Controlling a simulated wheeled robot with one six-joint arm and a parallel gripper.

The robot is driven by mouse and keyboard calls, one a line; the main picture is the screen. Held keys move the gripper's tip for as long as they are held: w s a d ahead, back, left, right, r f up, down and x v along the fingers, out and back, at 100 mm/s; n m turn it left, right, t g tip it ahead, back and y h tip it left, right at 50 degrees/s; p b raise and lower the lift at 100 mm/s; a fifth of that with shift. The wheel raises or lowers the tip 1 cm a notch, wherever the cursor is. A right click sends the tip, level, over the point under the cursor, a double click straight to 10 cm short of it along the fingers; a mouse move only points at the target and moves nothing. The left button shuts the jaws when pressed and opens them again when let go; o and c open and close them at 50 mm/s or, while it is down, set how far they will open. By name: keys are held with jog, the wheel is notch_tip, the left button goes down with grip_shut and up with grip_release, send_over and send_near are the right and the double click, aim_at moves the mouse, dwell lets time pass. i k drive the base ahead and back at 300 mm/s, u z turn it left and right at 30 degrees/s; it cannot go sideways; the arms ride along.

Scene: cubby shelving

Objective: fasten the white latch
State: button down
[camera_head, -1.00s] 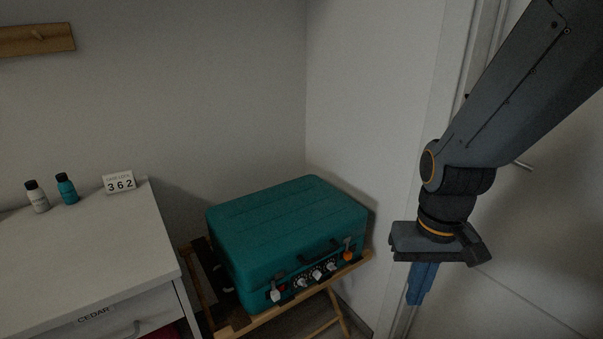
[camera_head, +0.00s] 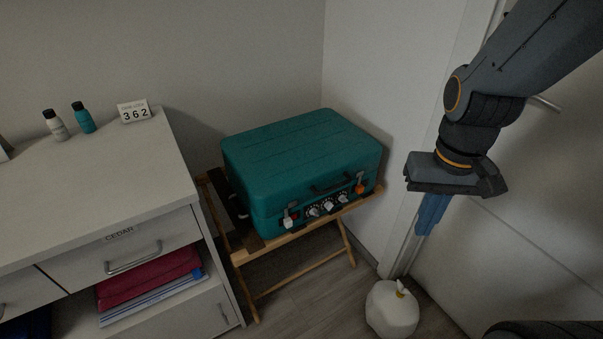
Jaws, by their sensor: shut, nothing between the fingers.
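A teal suitcase (camera_head: 300,165) lies closed on a wooden folding rack. A white latch (camera_head: 288,220) hangs at the left of its front face, beside a small red part. An orange latch (camera_head: 360,187) is at the right of the front. Between them are the dark handle (camera_head: 331,184) and several small dials (camera_head: 327,205). The view is too small to tell how the white latch sits against its catch. My gripper (camera_head: 428,226) is shut and empty, pointing down, to the right of the suitcase and apart from it.
The wooden rack (camera_head: 296,286) stands against the corner. A white cabinet (camera_head: 150,215) with a CEDAR drawer is on the left, holding bottles (camera_head: 82,117) and a 362 sign (camera_head: 134,111). A white round object (camera_head: 391,309) sits on the floor below my gripper. A door is at right.

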aim_at(288, 221)
jog(key=k, duration=1.2)
jog(key=u, duration=0.7)
jog(key=i, duration=1)
jog(key=u, duration=0.45)
